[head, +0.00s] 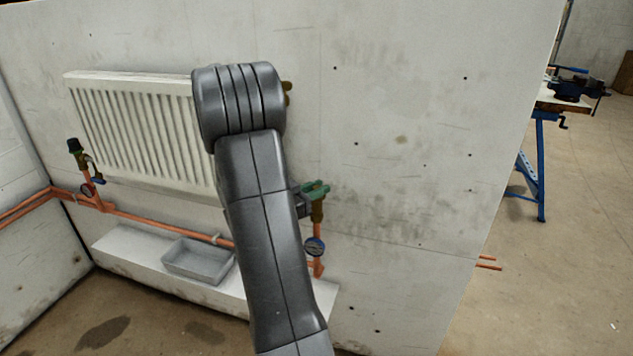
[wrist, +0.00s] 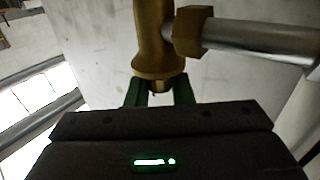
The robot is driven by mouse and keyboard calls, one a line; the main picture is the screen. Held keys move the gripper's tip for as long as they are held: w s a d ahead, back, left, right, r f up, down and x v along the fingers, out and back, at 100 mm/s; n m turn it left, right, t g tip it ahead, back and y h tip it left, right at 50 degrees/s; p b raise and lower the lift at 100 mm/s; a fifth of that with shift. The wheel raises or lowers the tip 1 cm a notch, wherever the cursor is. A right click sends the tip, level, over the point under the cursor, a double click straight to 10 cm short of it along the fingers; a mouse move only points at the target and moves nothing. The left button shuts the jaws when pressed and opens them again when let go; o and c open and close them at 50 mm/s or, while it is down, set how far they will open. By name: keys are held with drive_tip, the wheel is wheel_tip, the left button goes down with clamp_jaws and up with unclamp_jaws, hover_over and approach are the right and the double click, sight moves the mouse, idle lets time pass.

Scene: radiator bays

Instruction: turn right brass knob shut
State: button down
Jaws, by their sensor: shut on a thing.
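The right brass valve (head: 317,212) stands on the copper pipe at the radiator's lower right, and my forearm covers part of the area beside it. In the wrist view its brass body (wrist: 155,40) fills the top middle, with a hex nut and a grey pipe running off to the right. My gripper (head: 315,190) is at the top of this valve. In the wrist view its green fingers (wrist: 159,92) sit on both sides of the brass end, shut on the right brass knob. The knob is mostly hidden between the fingers and behind the gripper body; its turn angle cannot be told.
A white radiator (head: 130,125) hangs on the concrete wall. A gauge (head: 315,246) sits just below the right valve. A dark-capped valve (head: 74,146) is at the far left. A grey tray (head: 198,262) lies on the ledge. A blue workbench (head: 540,150) stands at right, with clear floor before it.

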drive_tip(key=shift+m+g+h+p, duration=0.3)
drive_tip(key=shift+m+g+h, duration=0.1)
drive_tip(key=shift+m+g, duration=0.15)
drive_tip(key=shift+r, duration=0.1)
drive_tip(key=c, duration=1.3)
unclamp_jaws()
drive_tip(key=v, duration=1.3)
drive_tip(key=shift+s+a, duration=0.1)
drive_tip(key=shift+a, duration=0.3)
